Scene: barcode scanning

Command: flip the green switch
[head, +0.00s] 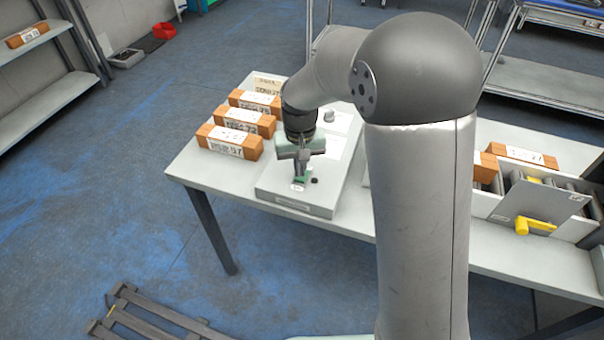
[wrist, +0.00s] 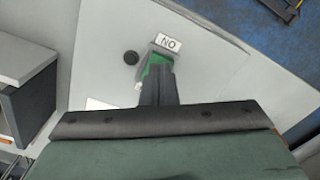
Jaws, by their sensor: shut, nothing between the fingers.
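The green switch (head: 300,182) sits on top of a light grey control box (head: 328,190) on the table. In the wrist view the green switch (wrist: 152,64) shows just beyond my fingertips, beside a white label reading "NO" (wrist: 168,42). My gripper (head: 302,172) points down over the box. Its fingers (wrist: 158,76) are shut with nothing between them. They overlap part of the switch in the wrist view, and I cannot tell whether they touch it.
Several brick-like boxes with printed labels (head: 230,141) lie on the table to the left. A yellow handle (head: 535,225) sticks out at the right end. My arm hides the middle of the table.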

